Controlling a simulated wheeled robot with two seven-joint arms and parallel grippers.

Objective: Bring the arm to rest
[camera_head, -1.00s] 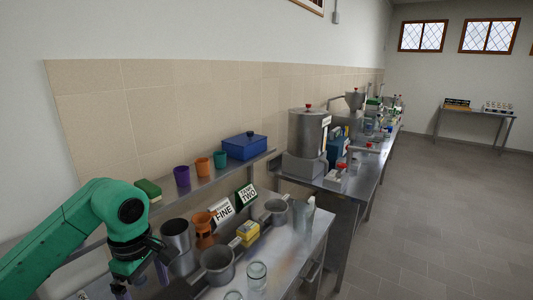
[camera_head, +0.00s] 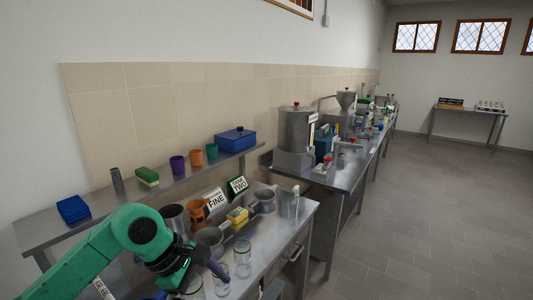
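My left arm (camera_head: 130,235), green with dark joints, comes in from the lower left over the near steel bench. Its dark gripper (camera_head: 205,272) is low over the bench's front part, close to clear glass jars (camera_head: 242,258). A purplish piece shows at the gripper's tip; I cannot tell whether it is held or lies behind. The finger gap is not clear. My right gripper cannot be made out; a dark shape at the bottom edge is unclear.
The shelf behind bears cups, a green sponge (camera_head: 147,176) and a blue box (camera_head: 236,140). The floor (camera_head: 430,220) at right is clear.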

